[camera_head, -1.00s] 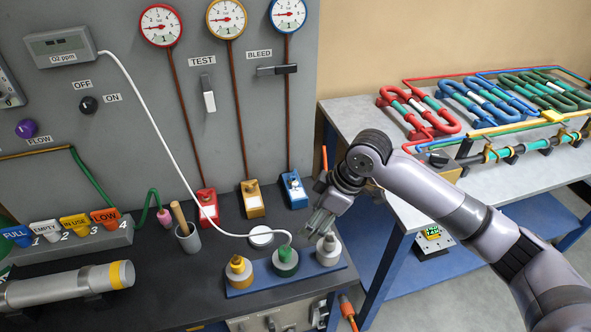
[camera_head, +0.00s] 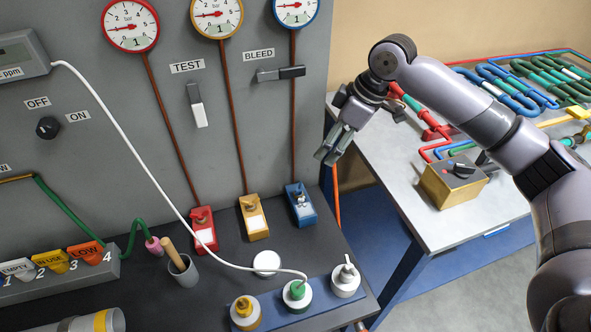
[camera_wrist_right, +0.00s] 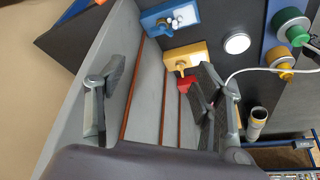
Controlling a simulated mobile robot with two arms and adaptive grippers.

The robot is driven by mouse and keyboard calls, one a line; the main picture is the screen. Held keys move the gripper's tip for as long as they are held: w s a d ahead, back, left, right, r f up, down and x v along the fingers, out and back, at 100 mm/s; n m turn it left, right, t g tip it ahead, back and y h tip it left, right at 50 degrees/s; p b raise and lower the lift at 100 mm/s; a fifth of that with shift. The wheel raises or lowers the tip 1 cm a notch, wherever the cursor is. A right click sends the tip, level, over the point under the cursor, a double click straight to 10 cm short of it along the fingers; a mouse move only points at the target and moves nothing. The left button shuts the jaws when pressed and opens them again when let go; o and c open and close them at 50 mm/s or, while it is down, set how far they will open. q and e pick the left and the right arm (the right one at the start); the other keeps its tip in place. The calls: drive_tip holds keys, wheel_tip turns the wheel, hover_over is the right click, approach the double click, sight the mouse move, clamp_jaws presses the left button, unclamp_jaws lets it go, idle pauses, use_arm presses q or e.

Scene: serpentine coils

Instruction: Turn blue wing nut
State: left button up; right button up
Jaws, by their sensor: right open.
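The blue block (camera_head: 303,212) with a small silver-grey wing nut (camera_head: 301,199) on it stands on the dark bench against the grey panel, under the pipe from the blue-rimmed gauge. The block also shows at the top of the right wrist view (camera_wrist_right: 183,14), with its wing nut (camera_wrist_right: 165,27) pale and small. My right gripper (camera_head: 328,153) is open and empty, in the air above and to the right of the blue block, apart from it. In the right wrist view its fingers (camera_wrist_right: 158,85) are spread wide. My left gripper is not in view.
A yellow block (camera_head: 253,222) and a red block (camera_head: 203,232) stand left of the blue one. A blue strip (camera_head: 325,309) with several capped fittings lies in front. A white cable curves down to the green fitting. The coil table (camera_head: 400,165) is on the right.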

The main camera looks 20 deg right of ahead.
drive_tip(key=p, duration=0.1)
approach(300, 187)
drive_tip(key=p+x, duration=0.1)
drive_tip(key=x, duration=0.6)
drive_tip(key=shift+a+f, duration=0.15)
drive_tip(key=shift+f, duration=0.1)
drive_tip(key=shift+w+a+f, duration=0.1)
drive_tip(key=shift+f, duration=0.2)
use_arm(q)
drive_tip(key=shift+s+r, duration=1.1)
use_arm(e)
drive_tip(key=shift+c, duration=0.2)
